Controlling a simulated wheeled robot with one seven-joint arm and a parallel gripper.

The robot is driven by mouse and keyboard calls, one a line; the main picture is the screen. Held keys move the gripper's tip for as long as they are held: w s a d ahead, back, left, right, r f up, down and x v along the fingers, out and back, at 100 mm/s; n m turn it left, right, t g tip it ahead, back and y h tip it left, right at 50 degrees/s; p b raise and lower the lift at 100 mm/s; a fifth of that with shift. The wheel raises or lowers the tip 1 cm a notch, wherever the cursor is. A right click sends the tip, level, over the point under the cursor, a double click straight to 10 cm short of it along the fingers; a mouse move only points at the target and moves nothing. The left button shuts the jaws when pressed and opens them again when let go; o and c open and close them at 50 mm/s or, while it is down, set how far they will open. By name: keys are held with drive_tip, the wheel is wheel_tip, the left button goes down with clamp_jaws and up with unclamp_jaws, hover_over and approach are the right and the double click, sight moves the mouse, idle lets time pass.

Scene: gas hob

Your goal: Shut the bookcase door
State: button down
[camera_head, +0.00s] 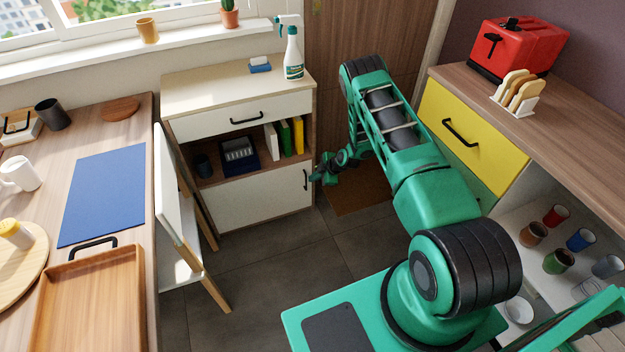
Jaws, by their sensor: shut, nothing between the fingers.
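The bookcase (240,92) is a pale wood and white unit against the back wall, with a drawer on top, an open shelf in the middle and a white door (255,196) at the bottom. The door has a black upright handle (305,180) near its right edge. The door looks flush or nearly flush with the front; a small gap cannot be ruled out. My gripper (316,175) is at the door's right edge, just right of the handle. It is shut and holds nothing. It is small in view, and whether it touches the door cannot be told.
A white chair (172,205) stands left of the bookcase, by the table (140,230). A spray bottle (292,54) and a blue sponge (260,65) are on top. The yellow drawer (470,135) is right of my arm. The floor before the door is clear.

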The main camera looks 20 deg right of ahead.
drive_tip(key=s+d+r+m+g+h, duration=0.1)
drive_tip(key=s+d+r+m, duration=0.35)
drive_tip(key=r, duration=0.85)
drive_tip(key=s+d+r+m+g+h, duration=0.1)
drive_tip(key=s+d+r, duration=0.1)
drive_tip(key=s+r, duration=0.8)
drive_tip(key=s+d+r+m+g+h, duration=0.1)
drive_tip(key=s+d+r+m, duration=0.25)
drive_tip(key=r, duration=1.25)
drive_tip(key=s+a+r+m+g, duration=0.1)
drive_tip(key=s+r+m, duration=0.3)
drive_tip(key=s, duration=0.7)
drive_tip(key=s+a+r+m+g, duration=0.1)
drive_tip(key=s+r+m, duration=0.3)
drive_tip(key=s, duration=0.7)
drive_tip(key=s+a+r+m+g, duration=0.1)
drive_tip(key=s+r+m, duration=0.3)
drive_tip(key=s+r, duration=0.4)
drive_tip(key=s, duration=0.4)
drive_tip(key=shift+a+m+h, duration=0.4)
